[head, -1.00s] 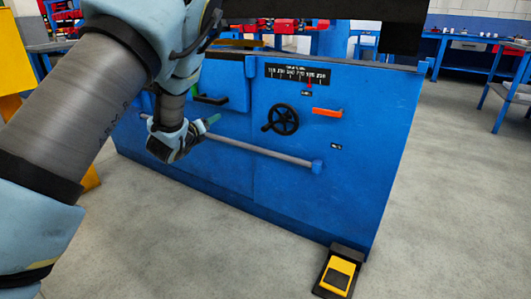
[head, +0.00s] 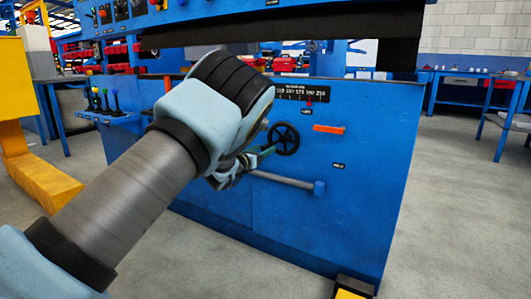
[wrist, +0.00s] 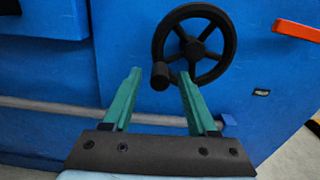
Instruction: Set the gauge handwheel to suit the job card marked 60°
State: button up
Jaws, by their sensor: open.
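The black gauge handwheel (head: 284,138) is on the blue front panel of the machine, below a black scale strip (head: 292,94) with white figures and a red pointer. The figures are too small to read surely. In the wrist view the handwheel (wrist: 195,45) has spokes and a knob (wrist: 160,75) at its lower left. My gripper (wrist: 158,75) is open, its two green fingers pointing at the wheel's lower left. The knob shows between the fingertips; I cannot tell whether they touch it. In the head view my gripper (head: 268,152) is just left of the wheel. No job card is identifiable.
An orange handle (head: 329,129) sticks out right of the wheel. A grey horizontal bar (head: 285,181) runs below it. A yellow foot pedal (head: 350,292) is on the floor. Coloured levers (head: 103,100) stand at the left. Open floor lies to the right.

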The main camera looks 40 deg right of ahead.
jog(key=shift+x, duration=0.85)
grip_shut()
